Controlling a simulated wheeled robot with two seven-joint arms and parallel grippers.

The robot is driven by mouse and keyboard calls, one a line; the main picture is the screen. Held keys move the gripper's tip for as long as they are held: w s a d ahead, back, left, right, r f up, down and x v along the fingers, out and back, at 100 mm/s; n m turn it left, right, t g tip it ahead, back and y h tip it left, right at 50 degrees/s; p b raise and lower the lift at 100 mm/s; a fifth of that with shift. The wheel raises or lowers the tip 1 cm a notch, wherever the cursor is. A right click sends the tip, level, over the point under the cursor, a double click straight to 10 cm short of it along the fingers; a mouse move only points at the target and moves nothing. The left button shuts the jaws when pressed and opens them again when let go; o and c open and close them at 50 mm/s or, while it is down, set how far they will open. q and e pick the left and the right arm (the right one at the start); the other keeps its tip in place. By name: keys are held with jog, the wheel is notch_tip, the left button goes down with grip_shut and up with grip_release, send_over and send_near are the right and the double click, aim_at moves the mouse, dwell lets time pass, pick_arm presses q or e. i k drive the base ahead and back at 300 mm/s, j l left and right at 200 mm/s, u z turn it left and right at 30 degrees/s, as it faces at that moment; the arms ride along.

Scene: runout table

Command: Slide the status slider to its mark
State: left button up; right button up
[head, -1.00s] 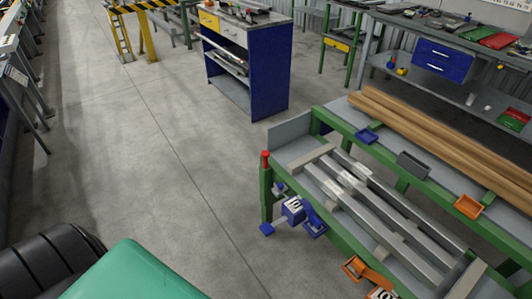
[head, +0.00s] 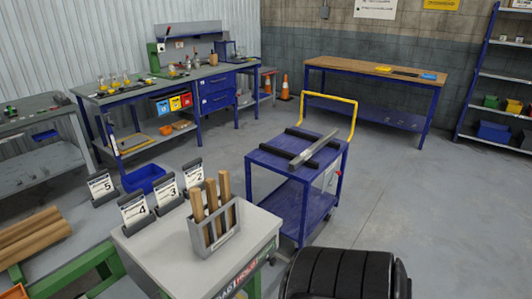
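A label strip (head: 240,283) with red and white lettering, partly readable as "HOLD", runs along the green front edge of the grey-topped table (head: 170,250) at bottom centre. The strip is cut off by the lower picture edge. I cannot make out the status slider or its mark on it. Neither gripper is in view. A black ribbed part of my own arm shows at the bottom right, to the right of the table.
Long brown rolls (head: 30,235) lie at left. Open floor (head: 430,220) is at right.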

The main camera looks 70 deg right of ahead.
aim_at(273, 262)
jog(key=z, duration=1.9)
